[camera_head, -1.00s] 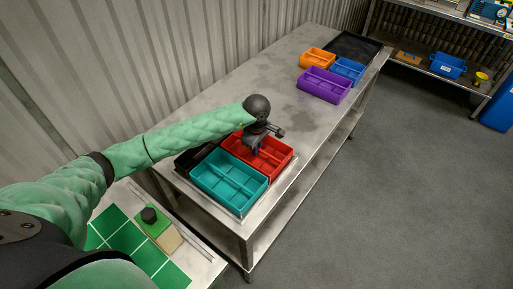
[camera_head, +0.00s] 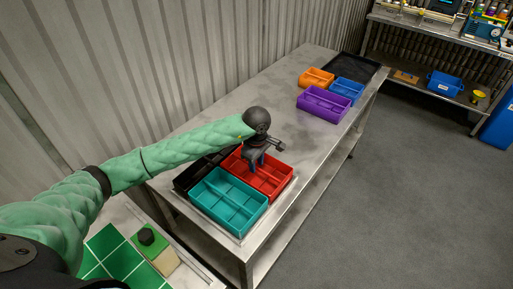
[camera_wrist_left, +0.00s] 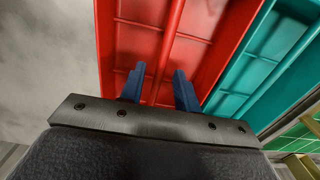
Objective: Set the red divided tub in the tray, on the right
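The red divided tub (camera_head: 276,179) sits beside the teal divided tub (camera_head: 228,203) on the near part of the metal table. A pale tray rim (camera_head: 273,210) shows along their right and front edges. My left gripper (camera_head: 256,162) is over the red tub, its blue fingers pointing down. In the left wrist view, the fingers (camera_wrist_left: 159,88) are spread apart with the red tub's divider (camera_wrist_left: 168,55) between them and gaps on both sides. The red tub (camera_wrist_left: 195,45) fills the middle of that view. My right gripper is not in view.
A black container (camera_head: 195,172) lies against the left side of the tubs. Purple (camera_head: 323,104), blue (camera_head: 347,91) and orange (camera_head: 316,78) tubs stand at the far end near a black tray (camera_head: 352,66). The middle of the table is clear.

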